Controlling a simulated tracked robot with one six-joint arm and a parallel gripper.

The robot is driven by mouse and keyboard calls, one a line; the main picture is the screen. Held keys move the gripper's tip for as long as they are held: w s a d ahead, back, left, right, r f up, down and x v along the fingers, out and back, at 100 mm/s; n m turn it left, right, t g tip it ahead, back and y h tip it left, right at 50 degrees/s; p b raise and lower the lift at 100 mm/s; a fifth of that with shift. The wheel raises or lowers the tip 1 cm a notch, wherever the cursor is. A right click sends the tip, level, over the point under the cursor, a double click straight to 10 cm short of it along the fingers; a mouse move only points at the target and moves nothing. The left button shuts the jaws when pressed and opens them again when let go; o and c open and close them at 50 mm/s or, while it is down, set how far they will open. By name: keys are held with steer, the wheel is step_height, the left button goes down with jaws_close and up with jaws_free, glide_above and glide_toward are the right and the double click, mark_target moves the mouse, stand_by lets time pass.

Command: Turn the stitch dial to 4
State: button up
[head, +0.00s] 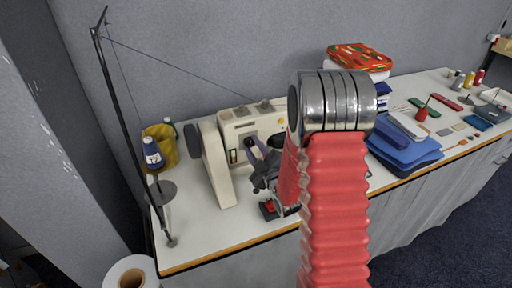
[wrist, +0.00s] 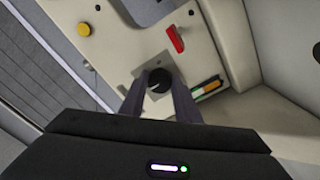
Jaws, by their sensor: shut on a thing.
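The sewing machine (head: 215,155) is cream-coloured and stands on the white table, left of centre in the head view. In the wrist view its face (wrist: 205,45) shows close up, turned in the picture. The stitch dial (wrist: 157,80) is a round black knob with a light mark, on a grey plate. My gripper (wrist: 158,92) has its two fingers on either side of the dial, shut on it. In the head view my gripper (head: 262,160) is at the machine's front, and my red arm hides part of the machine and the dial. The dial's numbers are too small to read.
A yellow button (wrist: 83,29) and a red lever (wrist: 176,38) sit near the dial. A thread stand (head: 130,135) rises left of the machine, with a blue spool (head: 152,152). Blue folded cloths (head: 405,150) lie to the right on the table (head: 190,240).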

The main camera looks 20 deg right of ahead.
steer(key=shift+a+r, duration=0.1)
steer(key=shift+a, duration=0.2)
steer(key=m, duration=0.5)
steer(key=shift+m, duration=0.3)
steer(key=m, duration=0.5)
steer(key=shift+m, duration=0.4)
steer(key=o, duration=1)
steer(key=shift+d, duration=0.1)
steer(key=shift+o, duration=0.2)
